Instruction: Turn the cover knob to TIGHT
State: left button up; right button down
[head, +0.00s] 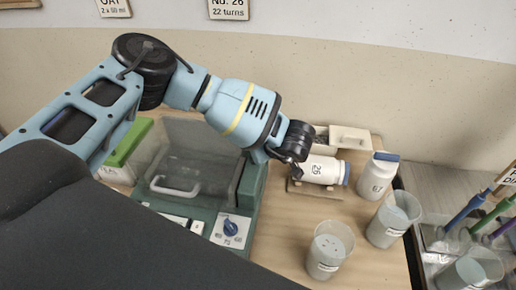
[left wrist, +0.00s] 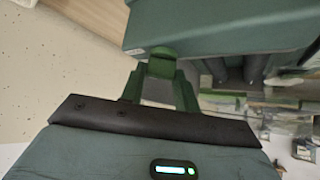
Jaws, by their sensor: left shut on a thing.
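The green machine (head: 247,196) with a clear cover (head: 200,140) and a white handle stands at the centre left. My left gripper (head: 272,154) reaches its right side from above. In the left wrist view the left gripper (left wrist: 160,82) is shut on a green knob (left wrist: 162,62) beside the machine's green body (left wrist: 215,25). In the head view the knob is mostly hidden by the gripper, and no TIGHT mark is readable. A separate blue dial (head: 230,228) sits on the machine's front panel. My right gripper is not in view.
A white bottle marked 26 (head: 322,170) lies on a wooden cradle close right of my gripper. A bottle marked 67 (head: 378,177) stands beyond it. Two buckets (head: 329,250) (head: 392,220) stand at the front right. Signs hang on the wall.

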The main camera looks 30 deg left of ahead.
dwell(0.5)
pick_arm(q)
jog(key=o, duration=1)
jog(key=v, duration=0.8)
jog(key=shift+f, duration=0.1)
